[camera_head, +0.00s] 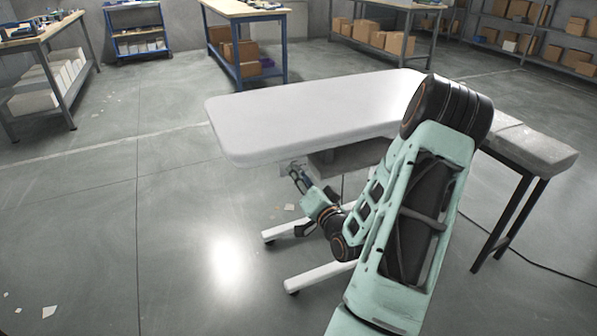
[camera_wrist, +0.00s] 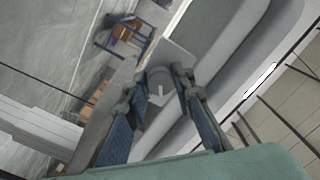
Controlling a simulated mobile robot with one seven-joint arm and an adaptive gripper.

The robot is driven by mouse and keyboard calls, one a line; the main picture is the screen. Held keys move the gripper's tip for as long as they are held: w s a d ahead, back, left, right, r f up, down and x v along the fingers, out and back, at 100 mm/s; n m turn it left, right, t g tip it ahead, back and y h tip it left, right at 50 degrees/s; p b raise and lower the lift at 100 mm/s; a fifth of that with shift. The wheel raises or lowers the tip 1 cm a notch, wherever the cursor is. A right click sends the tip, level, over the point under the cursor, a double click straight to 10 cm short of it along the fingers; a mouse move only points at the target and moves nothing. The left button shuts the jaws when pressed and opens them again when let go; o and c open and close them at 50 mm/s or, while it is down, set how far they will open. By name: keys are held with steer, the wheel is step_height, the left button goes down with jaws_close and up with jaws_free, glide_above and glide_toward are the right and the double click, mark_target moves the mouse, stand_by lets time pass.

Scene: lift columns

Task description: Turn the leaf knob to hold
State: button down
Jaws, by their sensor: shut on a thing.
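The white lift table (camera_head: 300,115) has a long flat top with rounded corners. My gripper (camera_head: 297,172) reaches under its front edge, left of the grey box below the top. In the wrist view my gripper (camera_wrist: 158,80) has one finger on each side of a round grey knob (camera_wrist: 160,94) and is shut on it. The knob carries a short pale mark on its face, near upright in that view. It sits on a light grey bracket (camera_wrist: 178,58) under the table. No label for hold can be read.
A padded grey bench (camera_head: 535,145) on dark legs stands at the right, with a cable on the floor. The table's white base legs (camera_head: 320,275) lie below my gripper. The floor at the left is mostly clear. Workbenches and shelves with boxes stand at the back.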

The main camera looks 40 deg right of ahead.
steer(key=m+p, duration=0.2)
steer(key=m, duration=0.2)
steer(key=shift+m, duration=0.4)
stand_by(0.4)
steer(key=c, duration=1.7)
jaws_free()
steer(key=shift+o, duration=0.2)
steer(key=v, duration=1.2)
